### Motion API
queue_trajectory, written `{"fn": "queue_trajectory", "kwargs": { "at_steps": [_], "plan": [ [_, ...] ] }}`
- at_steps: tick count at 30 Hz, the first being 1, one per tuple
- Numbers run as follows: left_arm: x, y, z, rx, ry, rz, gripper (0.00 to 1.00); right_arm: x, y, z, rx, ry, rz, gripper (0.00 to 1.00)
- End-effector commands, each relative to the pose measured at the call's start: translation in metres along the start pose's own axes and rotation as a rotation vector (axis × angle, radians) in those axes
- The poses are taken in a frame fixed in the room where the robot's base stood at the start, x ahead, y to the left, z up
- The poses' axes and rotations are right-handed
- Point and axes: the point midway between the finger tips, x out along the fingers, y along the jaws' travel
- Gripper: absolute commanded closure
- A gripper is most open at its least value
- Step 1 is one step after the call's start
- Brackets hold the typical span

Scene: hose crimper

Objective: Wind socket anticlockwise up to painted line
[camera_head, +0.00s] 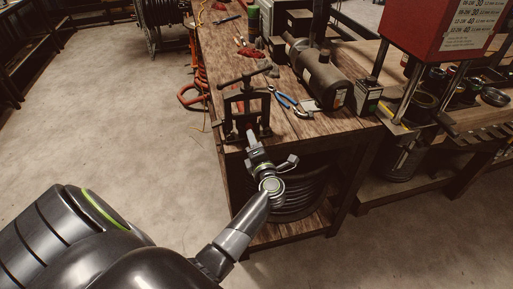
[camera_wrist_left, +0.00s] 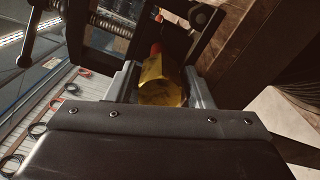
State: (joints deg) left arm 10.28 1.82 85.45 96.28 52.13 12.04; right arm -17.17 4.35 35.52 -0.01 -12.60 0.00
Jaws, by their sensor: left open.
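A brass-coloured hex-sided socket (camera_wrist_left: 160,82) shows in the left wrist view, between the two fingers of my left gripper (camera_head: 251,138). The fingers stand open on either side of it; I cannot tell whether either touches it. A red piece (camera_wrist_left: 155,49) shows just beyond the socket. A dark vise-like frame (camera_head: 229,107) with a T-handle stands at the bench's near corner in the head view, right behind my gripper. The socket is hidden in the head view. I cannot make out a painted line. My right gripper is in neither view.
The wooden bench (camera_head: 288,125) carries blue-handled pliers (camera_head: 287,100), a dark cylinder (camera_head: 322,78) and other tools. A red press (camera_head: 440,25) stands at the right. Coiled black hose (camera_head: 300,195) lies on the lower shelf. The floor at left is clear.

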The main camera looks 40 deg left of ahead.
Motion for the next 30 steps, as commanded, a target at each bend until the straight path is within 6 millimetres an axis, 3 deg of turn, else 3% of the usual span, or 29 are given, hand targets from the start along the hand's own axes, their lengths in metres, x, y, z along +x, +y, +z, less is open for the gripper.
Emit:
{"fn": "queue_trajectory", "kwargs": {
  "at_steps": [2,12,17,30],
  "plan": [
    [-0.0001,0.0001,0.0001,0.0,0.0,0.0,0.53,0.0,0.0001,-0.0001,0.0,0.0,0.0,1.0],
    [-0.0004,0.0,0.0002,0.0,0.0,0.0,0.95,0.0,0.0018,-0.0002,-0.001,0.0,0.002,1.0],
    [-0.0004,-0.0001,0.0002,-0.067,0.0,0.0,0.95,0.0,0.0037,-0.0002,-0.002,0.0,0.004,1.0],
    [-0.0006,-0.0004,0.0001,-0.686,0.0,-0.001,0.95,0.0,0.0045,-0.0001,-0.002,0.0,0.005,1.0]
  ]
}}
